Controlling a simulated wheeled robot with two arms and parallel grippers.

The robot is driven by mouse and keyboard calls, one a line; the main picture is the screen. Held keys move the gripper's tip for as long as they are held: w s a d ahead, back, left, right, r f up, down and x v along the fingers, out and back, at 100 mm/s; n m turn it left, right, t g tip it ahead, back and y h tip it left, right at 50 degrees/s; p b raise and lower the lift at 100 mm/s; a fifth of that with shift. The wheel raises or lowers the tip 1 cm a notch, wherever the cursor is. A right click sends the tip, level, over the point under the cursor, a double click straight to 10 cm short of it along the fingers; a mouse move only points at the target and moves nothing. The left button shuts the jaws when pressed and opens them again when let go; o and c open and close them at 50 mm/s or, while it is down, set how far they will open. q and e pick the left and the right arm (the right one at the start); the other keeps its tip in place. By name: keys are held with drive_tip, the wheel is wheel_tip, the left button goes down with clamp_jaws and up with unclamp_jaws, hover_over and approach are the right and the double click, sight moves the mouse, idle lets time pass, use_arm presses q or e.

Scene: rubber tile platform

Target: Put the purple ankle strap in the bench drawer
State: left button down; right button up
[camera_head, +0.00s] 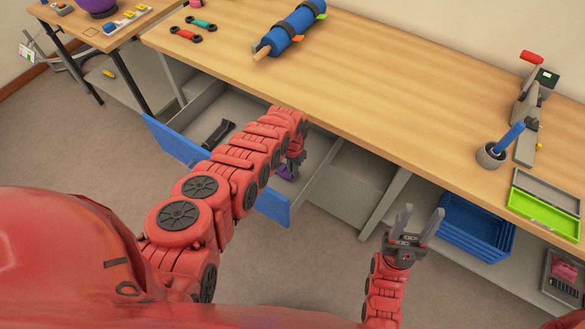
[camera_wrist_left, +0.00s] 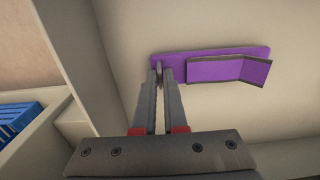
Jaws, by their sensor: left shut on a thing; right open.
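The purple ankle strap (camera_wrist_left: 225,67) shows in the left wrist view, with a flat band and a bent flap edged in grey. My left gripper (camera_wrist_left: 159,75) is shut on the strap near its left end. In the head view a bit of the strap (camera_head: 288,172) shows below my left gripper (camera_head: 294,162), inside the open bench drawer. The drawer (camera_head: 272,202) has a blue front and grey walls and is pulled out under the wooden bench. My left arm hides its middle. I cannot tell whether the strap touches the drawer floor. My right gripper (camera_head: 412,226) is open and empty, in front of the bench.
A black object (camera_head: 218,134) lies in the drawer's left part. On the bench (camera_head: 390,80) are a blue roll (camera_head: 290,30), a grey cup (camera_head: 491,154) and a green tray (camera_head: 543,211). A blue crate (camera_head: 475,228) stands on the shelf below.

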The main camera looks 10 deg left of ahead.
use_arm(q)
drive_tip(key=shift+f+b, duration=0.35)
drive_tip(key=shift+f, duration=0.25)
drive_tip(key=c, duration=0.9)
unclamp_jaws()
drive_tip(key=shift+r, duration=0.1)
wheel_tip(320, 180, up, 7)
drive_tip(key=p, duration=0.7)
